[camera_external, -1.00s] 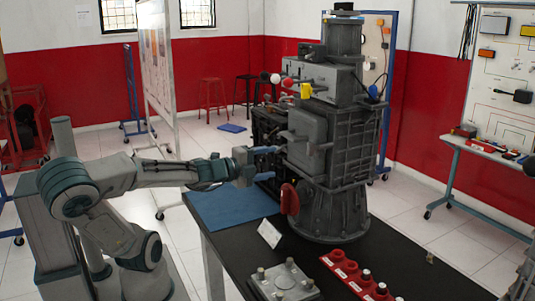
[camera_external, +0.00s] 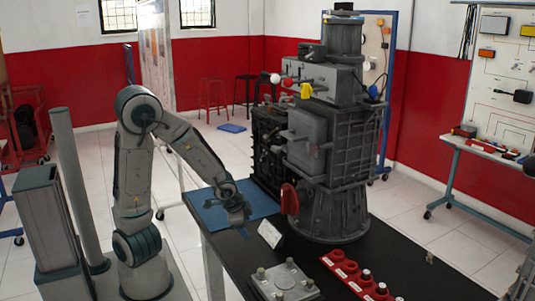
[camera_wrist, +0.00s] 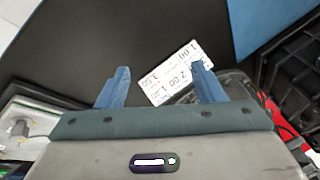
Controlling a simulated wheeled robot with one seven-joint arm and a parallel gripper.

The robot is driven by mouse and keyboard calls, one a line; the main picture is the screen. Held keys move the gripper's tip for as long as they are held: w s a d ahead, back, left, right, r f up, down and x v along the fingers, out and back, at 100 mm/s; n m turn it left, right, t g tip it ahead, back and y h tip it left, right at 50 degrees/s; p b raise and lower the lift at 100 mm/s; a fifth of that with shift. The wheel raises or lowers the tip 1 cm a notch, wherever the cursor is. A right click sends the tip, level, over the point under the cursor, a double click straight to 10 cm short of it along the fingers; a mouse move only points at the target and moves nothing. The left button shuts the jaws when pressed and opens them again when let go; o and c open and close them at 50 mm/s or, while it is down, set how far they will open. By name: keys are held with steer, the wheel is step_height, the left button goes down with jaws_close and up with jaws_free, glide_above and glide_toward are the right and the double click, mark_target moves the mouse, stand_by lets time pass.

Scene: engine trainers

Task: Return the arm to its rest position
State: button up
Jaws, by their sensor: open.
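My arm is raised at the elbow and bends down to the right in the external view. My gripper (camera_external: 241,222) points down over the near left part of the black table, by the front edge of the blue mat (camera_external: 207,214). In the wrist view my gripper (camera_wrist: 162,82) has two blue fingers spread apart. A white card with printed numbers (camera_wrist: 178,73) shows between and beyond them. Nothing is held between the fingers. In the external view the white card (camera_external: 269,233) stands on the table to the right of the gripper.
A tall grey engine trainer (camera_external: 325,150) stands on the black table (camera_external: 390,262), with a red handle (camera_external: 289,199) low on its left side. A grey plate with knobs (camera_external: 286,280) and a red holder (camera_external: 355,277) lie at the front. Open floor lies behind my arm.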

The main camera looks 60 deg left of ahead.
steer(key=s+d+r+n+g+h+p, duration=0.1)
steer(key=s+d+r+n, duration=0.1)
steer(key=s+r, duration=0.4)
steer(key=s+d+r+n+g+h+p, duration=0.1)
steer(key=s+d+r+n, duration=0.2)
steer(key=s+r, duration=0.3)
step_height(320, 180, up, 3)
steer(key=shift+d+f+n, duration=0.15)
steer(key=shift+f+n, duration=0.05)
steer(key=shift+n, duration=0.2)
steer(key=shift+p, duration=0.3)
stand_by(2.1)
